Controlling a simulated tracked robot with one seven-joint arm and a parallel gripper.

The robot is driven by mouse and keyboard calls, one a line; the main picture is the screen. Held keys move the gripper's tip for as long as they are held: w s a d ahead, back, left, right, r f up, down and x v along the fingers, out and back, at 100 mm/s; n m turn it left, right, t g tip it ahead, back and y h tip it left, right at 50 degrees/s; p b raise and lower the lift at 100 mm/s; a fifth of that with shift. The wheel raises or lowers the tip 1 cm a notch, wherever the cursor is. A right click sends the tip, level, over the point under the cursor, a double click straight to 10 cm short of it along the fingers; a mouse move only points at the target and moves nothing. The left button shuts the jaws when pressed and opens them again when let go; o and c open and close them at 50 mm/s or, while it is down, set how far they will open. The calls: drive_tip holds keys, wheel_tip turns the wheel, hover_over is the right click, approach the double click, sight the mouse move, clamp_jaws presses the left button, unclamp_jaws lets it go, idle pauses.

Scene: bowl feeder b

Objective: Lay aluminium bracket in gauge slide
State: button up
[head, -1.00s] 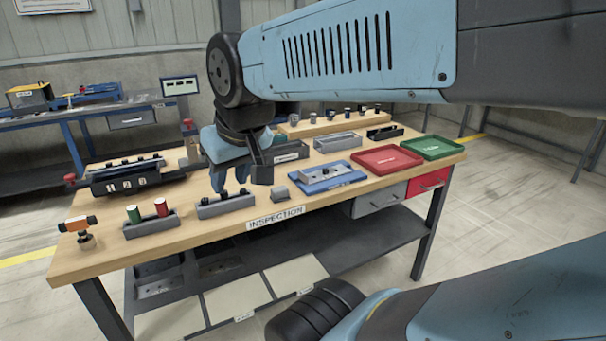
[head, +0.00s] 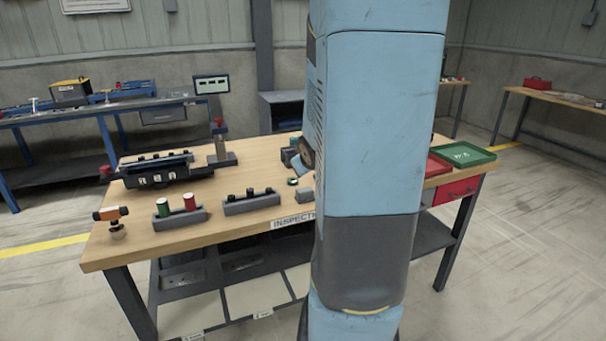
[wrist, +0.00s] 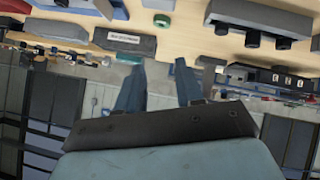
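I cannot pick out the aluminium bracket with certainty in the current views; my arm covers the middle right of the bench in the head view. A long black gauge device with white dials (head: 165,174), probably the gauge slide, stands at the left rear of the bench. It also shows, upside down, at the right of the wrist view (wrist: 278,78). My gripper (wrist: 160,86) has its two blue-grey fingers apart in the wrist view, with nothing seen between them. It points across the bench; in the head view my arm hides it.
On the bench (head: 120,245) stand a holder with green and red cylinders (head: 180,213), a grey holder with black pegs (head: 251,204), and an orange tool (head: 110,214). A small green-ringed part (head: 293,181) lies mid-bench. A green tray (head: 465,154) and red tray (head: 438,166) are at right.

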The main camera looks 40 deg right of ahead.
drive_tip(key=d+f+t, duration=0.1)
drive_tip(key=d+f, duration=0.1)
drive_tip(key=s+d+f+t, duration=0.1)
drive_tip(key=d+f, duration=0.2)
drive_tip(key=d+f+t, duration=0.1)
drive_tip(key=d+f, duration=0.2)
drive_tip(key=shift+s+d+m+y, duration=0.1)
drive_tip(key=shift+s+m+y, duration=0.1)
drive_tip(key=shift+m+y, duration=0.15)
drive_tip(key=s+d+f+m+t, duration=0.2)
drive_tip(key=s+d+t, duration=0.2)
drive_tip(key=s+d, duration=0.1)
drive_tip(key=x, duration=0.7)
drive_tip(key=shift+w+a, duration=0.1)
drive_tip(key=shift+w, duration=0.15)
drive_tip(key=shift+x, duration=2.85)
drive_tip(key=shift+s+f, duration=0.1)
drive_tip(key=shift+f, duration=0.1)
clamp_jaws()
